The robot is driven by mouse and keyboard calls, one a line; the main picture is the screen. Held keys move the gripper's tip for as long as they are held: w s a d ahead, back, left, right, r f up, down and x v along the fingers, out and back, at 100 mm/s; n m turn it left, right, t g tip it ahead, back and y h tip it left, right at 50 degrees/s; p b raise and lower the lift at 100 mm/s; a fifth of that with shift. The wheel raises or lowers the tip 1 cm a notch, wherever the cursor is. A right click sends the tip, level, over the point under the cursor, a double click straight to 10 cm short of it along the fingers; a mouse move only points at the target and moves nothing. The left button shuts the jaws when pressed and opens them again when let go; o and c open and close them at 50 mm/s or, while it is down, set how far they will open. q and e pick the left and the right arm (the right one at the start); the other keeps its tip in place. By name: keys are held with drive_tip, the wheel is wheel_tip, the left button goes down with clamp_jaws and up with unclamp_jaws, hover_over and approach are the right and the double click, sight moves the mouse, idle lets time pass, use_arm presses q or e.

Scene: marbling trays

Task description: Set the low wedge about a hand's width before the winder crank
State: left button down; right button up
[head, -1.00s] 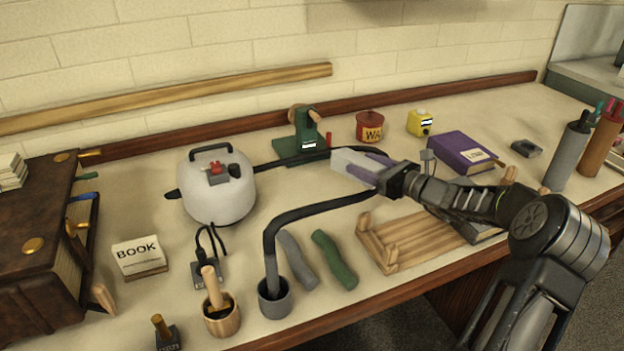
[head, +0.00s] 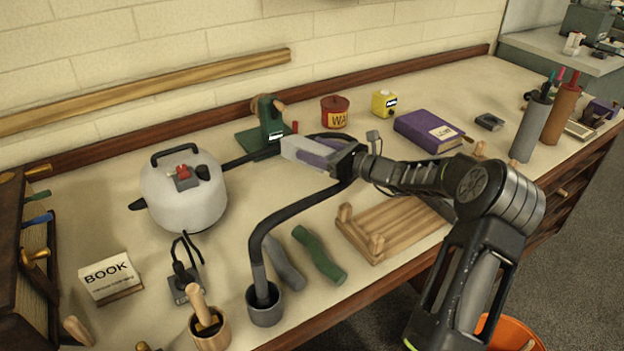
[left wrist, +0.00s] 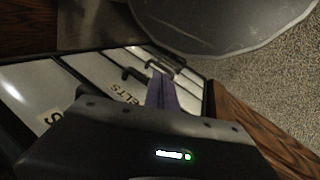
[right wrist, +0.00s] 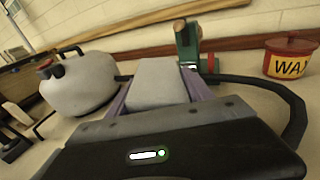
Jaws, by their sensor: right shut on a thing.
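The low wedge, a pale grey block (head: 293,147), is held between the purple fingers of my right gripper (head: 308,153). It also shows large in the right wrist view (right wrist: 160,78), with a finger on each side. It appears to be above the table; the exact gap is unclear. The winder crank, a green stand with a wooden handle (head: 268,120), stands near the back wall, just beyond the wedge. It shows past the wedge in the right wrist view (right wrist: 187,42). My left gripper (left wrist: 162,92) shows only in the left wrist view, fingers together and empty, over labelled drawers.
A black hose curves beside the wedge to a grey cup (head: 265,308). A white tank (head: 183,195) stands left, a red wax tin (head: 335,112) and purple book (head: 428,131) right. A wooden rack (head: 392,228) lies nearer. Bare tabletop shows between tank and hose.

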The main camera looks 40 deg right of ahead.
hover_over(315, 187)
wheel_tip(315, 187, down, 4)
drive_tip(key=shift+d+f, duration=0.1)
drive_tip(key=shift+f, duration=0.1)
drive_tip(key=shift+f, duration=1.85)
drive_tip(key=shift+f, duration=0.15)
drive_tip(key=o, duration=1.7)
drive_tip(key=shift+c, duration=0.2)
